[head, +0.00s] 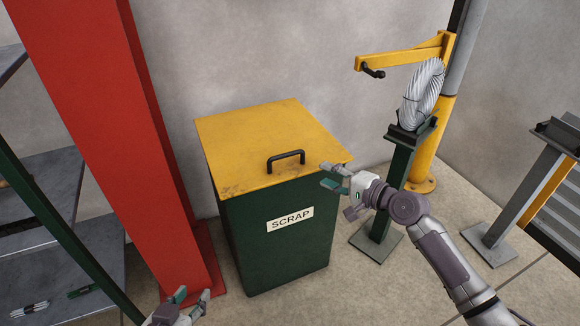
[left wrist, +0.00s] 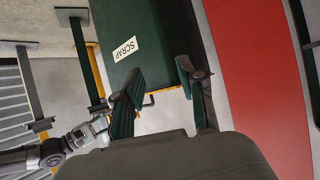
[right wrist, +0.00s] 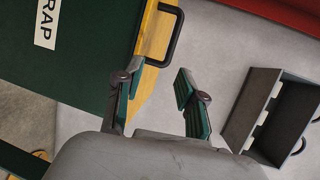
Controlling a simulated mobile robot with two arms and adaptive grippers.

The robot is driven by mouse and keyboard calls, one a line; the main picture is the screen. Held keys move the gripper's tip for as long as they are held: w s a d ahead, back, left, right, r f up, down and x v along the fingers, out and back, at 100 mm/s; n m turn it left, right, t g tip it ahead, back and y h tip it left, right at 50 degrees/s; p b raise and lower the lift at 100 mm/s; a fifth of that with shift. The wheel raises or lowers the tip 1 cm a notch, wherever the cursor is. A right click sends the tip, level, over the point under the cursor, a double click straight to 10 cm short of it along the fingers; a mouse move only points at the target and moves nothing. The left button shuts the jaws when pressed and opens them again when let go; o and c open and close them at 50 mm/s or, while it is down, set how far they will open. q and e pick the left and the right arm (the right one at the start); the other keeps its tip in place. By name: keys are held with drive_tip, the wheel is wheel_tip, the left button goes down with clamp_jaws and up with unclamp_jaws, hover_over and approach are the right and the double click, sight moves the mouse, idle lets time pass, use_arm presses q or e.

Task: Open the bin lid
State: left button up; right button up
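The scrap bin (head: 282,245) is a dark green box with a white SCRAP label on its front. Its yellow lid (head: 245,145) lies flat and closed on top. A black bar handle (head: 286,161) stands near the lid's front edge; it also shows in the right wrist view (right wrist: 174,38). My right gripper (head: 328,175) is open and empty, by the lid's front right corner, to the right of the handle and apart from it. My left gripper (head: 190,300) is open and empty, low in front of the bin and to its left, at the picture's bottom edge.
A red column (head: 110,120) stands close on the bin's left. A yellow post with an arm (head: 405,58) and a stand (head: 392,190) bearing a wire coil (head: 422,95) are on the right. Grey shelves (head: 70,210) are far left. Floor before the bin is clear.

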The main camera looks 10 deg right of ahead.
sight(289, 156)
drive_tip(key=shift+y, duration=0.3)
drive_tip(key=b+x, duration=0.1)
drive_tip(key=x, duration=0.3)
drive_tip(key=r+b+x, duration=0.1)
drive_tip(key=x, duration=0.4)
drive_tip(key=b+x, duration=0.2)
drive_tip(key=x, duration=0.2)
drive_tip(key=shift+w+a+r, duration=0.1)
drive_tip(key=shift+a+r, duration=0.15)
drive_tip(key=shift+a, duration=0.35)
drive_tip(key=shift+w+a, duration=0.1)
drive_tip(key=shift+w, duration=0.05)
use_arm(q)
drive_tip(key=w+d+r+t+h, duration=0.1)
drive_tip(key=r+t+h, duration=0.1)
drive_tip(key=r+t, duration=0.3)
drive_tip(key=d+r+t+h, duration=0.2)
drive_tip(key=r+t, duration=0.4)
drive_tip(key=r, duration=0.6)
drive_tip(key=shift+w+r, duration=0.25)
drive_tip(key=shift+w, duration=0.1)
use_arm(e)
drive_tip(key=shift+c, duration=0.2)
clamp_jaws()
